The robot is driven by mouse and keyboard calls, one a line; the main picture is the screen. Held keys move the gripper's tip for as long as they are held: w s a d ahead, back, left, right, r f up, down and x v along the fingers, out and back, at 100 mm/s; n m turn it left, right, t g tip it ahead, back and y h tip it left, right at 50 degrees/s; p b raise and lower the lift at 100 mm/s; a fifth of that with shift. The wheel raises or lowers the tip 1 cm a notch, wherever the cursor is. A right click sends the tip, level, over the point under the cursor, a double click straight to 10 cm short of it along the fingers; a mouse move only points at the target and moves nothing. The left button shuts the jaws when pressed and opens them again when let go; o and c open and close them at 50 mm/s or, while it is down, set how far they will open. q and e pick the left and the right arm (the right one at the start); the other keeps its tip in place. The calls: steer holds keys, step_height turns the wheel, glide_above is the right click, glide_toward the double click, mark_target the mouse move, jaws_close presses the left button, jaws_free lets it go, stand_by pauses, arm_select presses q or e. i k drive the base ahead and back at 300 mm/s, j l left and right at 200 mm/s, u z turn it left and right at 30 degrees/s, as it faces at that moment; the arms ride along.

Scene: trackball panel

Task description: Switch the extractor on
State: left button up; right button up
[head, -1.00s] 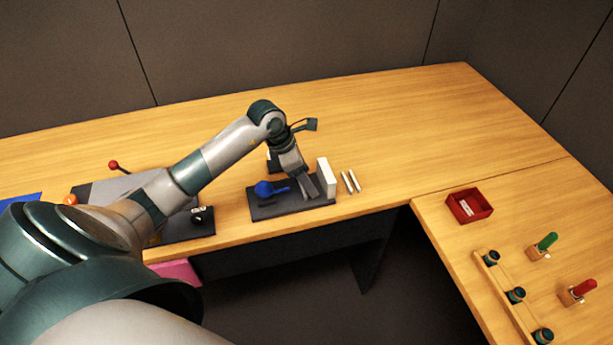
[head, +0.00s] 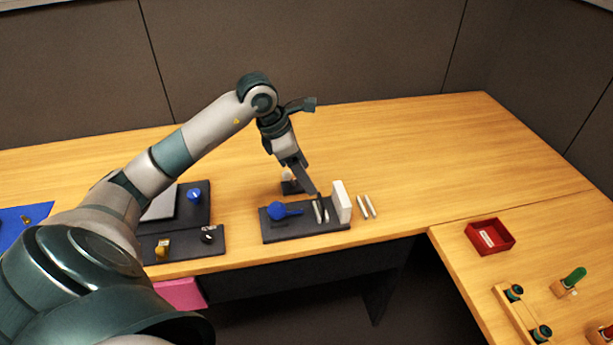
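No label names the extractor, so I cannot tell which control is its switch. A dark panel (head: 210,246) at the left carries a blue knob (head: 194,195), a yellow control (head: 162,248) and a black knob (head: 208,234). My arm hides part of it. A dark base (head: 280,234) in the middle carries a blue ball-ended piece (head: 278,211), two pale bars (head: 318,212) and a white upright block (head: 342,201). My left gripper (head: 316,196) points down over this base, beside the white block; its finger gap is unclear. My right gripper is not in view.
Two pale rods (head: 366,206) lie right of the base. A red tray (head: 490,237) stands on the right table, with a wooden rack (head: 522,315) and a green-handled piece (head: 573,278) nearer. A pink drawer (head: 180,293) shows below the table. The back of the table is clear.

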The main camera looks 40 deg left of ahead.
mark_target(286, 175)
steer(key=u, duration=1.3)
